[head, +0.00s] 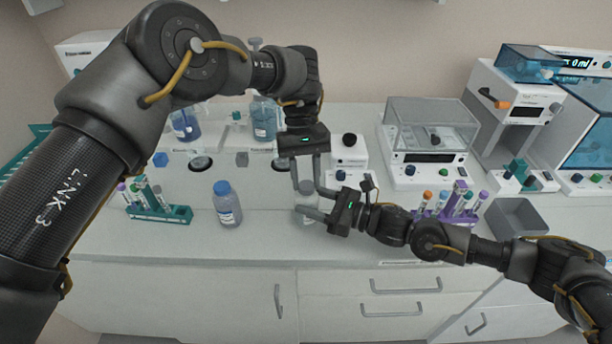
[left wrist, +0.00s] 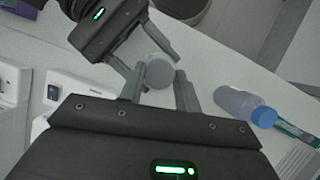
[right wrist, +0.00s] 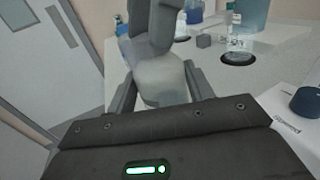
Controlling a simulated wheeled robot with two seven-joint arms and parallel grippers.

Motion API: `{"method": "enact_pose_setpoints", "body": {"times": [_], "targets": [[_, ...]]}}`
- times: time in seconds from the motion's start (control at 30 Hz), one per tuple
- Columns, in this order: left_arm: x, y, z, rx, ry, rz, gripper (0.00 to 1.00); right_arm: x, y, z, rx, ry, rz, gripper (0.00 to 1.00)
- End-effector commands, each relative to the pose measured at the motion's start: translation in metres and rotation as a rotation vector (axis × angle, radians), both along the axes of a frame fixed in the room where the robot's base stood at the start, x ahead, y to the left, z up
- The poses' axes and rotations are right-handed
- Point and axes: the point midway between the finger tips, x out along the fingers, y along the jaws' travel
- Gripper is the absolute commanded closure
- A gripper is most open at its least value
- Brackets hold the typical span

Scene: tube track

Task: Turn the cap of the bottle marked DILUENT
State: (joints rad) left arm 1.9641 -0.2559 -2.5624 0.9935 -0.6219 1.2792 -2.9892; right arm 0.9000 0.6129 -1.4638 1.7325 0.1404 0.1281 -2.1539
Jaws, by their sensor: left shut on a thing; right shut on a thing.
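A pale, whitish bottle (head: 305,203) stands near the front of the bench, mostly hidden by my grippers. My right gripper (head: 312,203) comes in from the right and is shut around its body, which shows between the fingers in the right wrist view (right wrist: 162,82). My left gripper (head: 306,184) points down from above, shut on the bottle's pale round cap (left wrist: 159,72). The bottle looks upright. No DILUENT marking is readable on it. Another bottle with a blue cap (head: 227,205) stands apart to the left; its label is too small to read.
A green tube rack (head: 160,213) stands at the left, and a rack with purple-capped tubes (head: 450,207) at the right. A grey bin (head: 520,217) is farther right. Instruments, including a clear-lidded one (head: 430,170), stand behind. The bench front edge is close.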

Motion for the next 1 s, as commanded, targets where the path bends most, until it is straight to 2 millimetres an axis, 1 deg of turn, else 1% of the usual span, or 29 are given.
{"method": "enact_pose_setpoints", "body": {"times": [0.03, 0.07, 0.2, 0.47, 0.57, 0.67, 0.9, 1.0], "targets": [[0.000, -0.001, 0.000, -0.001, 0.001, -0.001, 0.88, 0.000, 0.001, 0.000, 0.000, 0.000, 0.001, 1.00], [0.000, -0.001, 0.000, -0.001, 0.001, -0.001, 0.65, 0.000, 0.001, 0.000, 0.000, 0.000, 0.001, 1.00], [0.000, 0.000, 0.000, -0.001, 0.001, 0.001, 0.46, 0.000, 0.000, 0.000, 0.000, 0.000, 0.001, 1.00], [0.000, 0.000, 0.000, 0.000, 0.000, 0.003, 0.45, 0.000, 0.000, 0.000, 0.000, 0.000, 0.001, 1.00], [0.000, 0.000, 0.003, 0.000, -0.001, 0.004, 0.45, 0.000, 0.000, 0.000, 0.000, 0.000, 0.001, 1.00], [0.000, 0.000, 0.012, 0.000, -0.002, 0.004, 0.45, 0.000, 0.000, 0.000, 0.000, 0.000, 0.000, 1.00], [0.000, 0.000, 0.041, 0.000, -0.002, 0.004, 0.45, 0.000, 0.000, 0.000, 0.000, 0.000, 0.000, 1.00], [0.000, 0.000, 0.045, 0.000, 0.000, 0.003, 0.45, 0.000, 0.000, 0.000, 0.000, 0.000, 0.000, 1.00]]}}
